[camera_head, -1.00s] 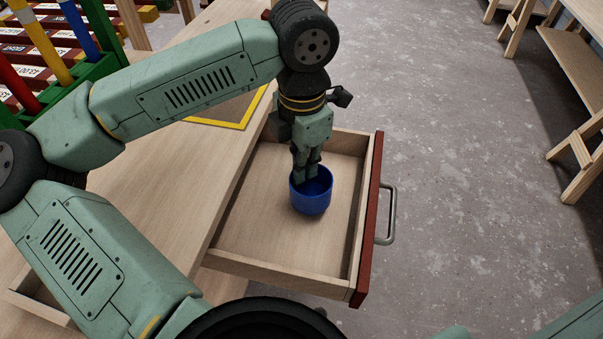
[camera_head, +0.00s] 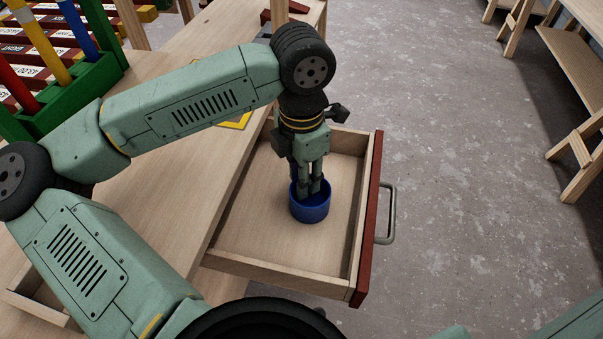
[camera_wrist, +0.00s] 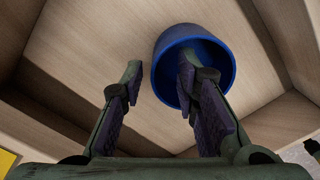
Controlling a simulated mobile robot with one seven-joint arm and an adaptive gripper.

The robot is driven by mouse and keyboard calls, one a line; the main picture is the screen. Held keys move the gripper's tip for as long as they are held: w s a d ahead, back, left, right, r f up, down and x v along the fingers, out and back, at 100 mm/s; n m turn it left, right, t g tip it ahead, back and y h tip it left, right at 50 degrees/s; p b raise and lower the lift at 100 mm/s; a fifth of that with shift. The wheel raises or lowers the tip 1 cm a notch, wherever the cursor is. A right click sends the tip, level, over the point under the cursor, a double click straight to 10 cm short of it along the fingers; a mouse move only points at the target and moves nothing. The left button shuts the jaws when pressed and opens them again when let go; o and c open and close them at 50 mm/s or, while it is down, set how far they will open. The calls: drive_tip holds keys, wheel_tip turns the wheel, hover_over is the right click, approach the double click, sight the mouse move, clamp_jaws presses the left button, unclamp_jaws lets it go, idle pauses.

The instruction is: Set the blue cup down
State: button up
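The blue cup (camera_head: 311,213) stands upright inside the open drawer and appears to rest on its wooden floor. My gripper (camera_head: 309,194) points down at the cup, its fingers spread apart. In the wrist view the blue cup (camera_wrist: 222,52) shows its open mouth. There my gripper (camera_wrist: 160,72) is open, with the right fingertip inside the cup's mouth and the left fingertip outside, a gap between it and the cup's wall. The cup's base is hidden in the wrist view.
The drawer (camera_head: 255,225) has low wooden walls and a red front (camera_head: 369,225) with a metal handle (camera_head: 388,214). Bare drawer floor lies around the cup. A green rack (camera_head: 75,90) with coloured battens stands at the upper left. A yellow outline (camera_head: 238,122) marks the bench top.

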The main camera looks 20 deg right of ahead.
drive_tip(key=shift+r, duration=0.1)
drive_tip(key=shift+r+p, duration=0.25)
drive_tip(key=shift+p, duration=0.05)
wheel_tip(320, 180, up, 12)
drive_tip(key=shift+f, duration=0.2)
idle(0.5)
